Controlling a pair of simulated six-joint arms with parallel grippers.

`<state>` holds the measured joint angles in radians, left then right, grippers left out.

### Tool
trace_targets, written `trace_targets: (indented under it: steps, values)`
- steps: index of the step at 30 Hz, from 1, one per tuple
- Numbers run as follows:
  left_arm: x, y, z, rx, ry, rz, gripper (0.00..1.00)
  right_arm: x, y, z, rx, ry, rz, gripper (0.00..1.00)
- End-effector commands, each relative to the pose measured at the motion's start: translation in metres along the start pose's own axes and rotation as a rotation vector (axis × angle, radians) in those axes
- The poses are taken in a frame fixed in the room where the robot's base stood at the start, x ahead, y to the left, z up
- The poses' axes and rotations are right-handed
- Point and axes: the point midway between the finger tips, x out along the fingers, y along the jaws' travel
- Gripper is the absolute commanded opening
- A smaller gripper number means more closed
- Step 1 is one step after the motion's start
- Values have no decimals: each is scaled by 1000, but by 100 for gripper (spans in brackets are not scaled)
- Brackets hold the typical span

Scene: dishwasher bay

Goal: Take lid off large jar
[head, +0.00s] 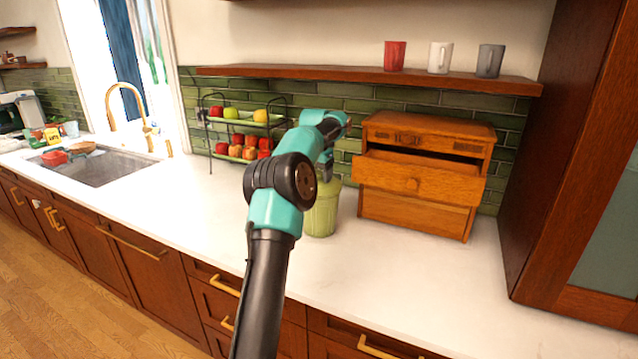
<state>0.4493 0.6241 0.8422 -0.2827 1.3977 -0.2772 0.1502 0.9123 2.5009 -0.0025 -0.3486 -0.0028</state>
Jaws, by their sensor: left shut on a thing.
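A pale green large jar (322,214) stands upright on the white counter, left of the wooden drawer box. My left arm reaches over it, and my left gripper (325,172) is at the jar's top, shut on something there. The arm hides much of the jar's left side and top. The lid is mostly hidden behind the gripper, so I cannot tell whether it sits on the jar or is raised. My right gripper is not in view.
A wooden drawer box (420,178) with its upper drawer pulled out stands close right of the jar. A two-tier fruit rack (210,130) is behind left. A shelf (370,76) with three mugs hangs above. The counter (190,205) is clear at left.

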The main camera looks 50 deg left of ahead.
Motion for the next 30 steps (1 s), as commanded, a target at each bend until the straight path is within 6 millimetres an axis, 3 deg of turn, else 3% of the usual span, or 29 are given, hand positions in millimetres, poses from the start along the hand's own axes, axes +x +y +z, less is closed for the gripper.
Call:
trace_targets:
  steps: [1, 8, 10, 11, 12, 23, 30]
  values:
    - [10, 2, 0, 2, -15, 9, 35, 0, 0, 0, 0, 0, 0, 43]
    - [6, 2, -1, 2, -15, 9, 34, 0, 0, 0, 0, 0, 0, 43]
    - [1, 2, -1, 3, -14, 9, 23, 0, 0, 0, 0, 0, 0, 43]
    - [0, 2, -2, 3, -15, 9, 3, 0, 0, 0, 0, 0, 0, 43]
    - [-3, 2, -2, 3, -14, 9, 0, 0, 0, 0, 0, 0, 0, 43]
    - [-31, 1, -5, 2, -6, 4, 0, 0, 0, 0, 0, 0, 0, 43]
    - [-34, 6, 2, 1, -6, 3, 0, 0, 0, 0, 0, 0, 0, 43]
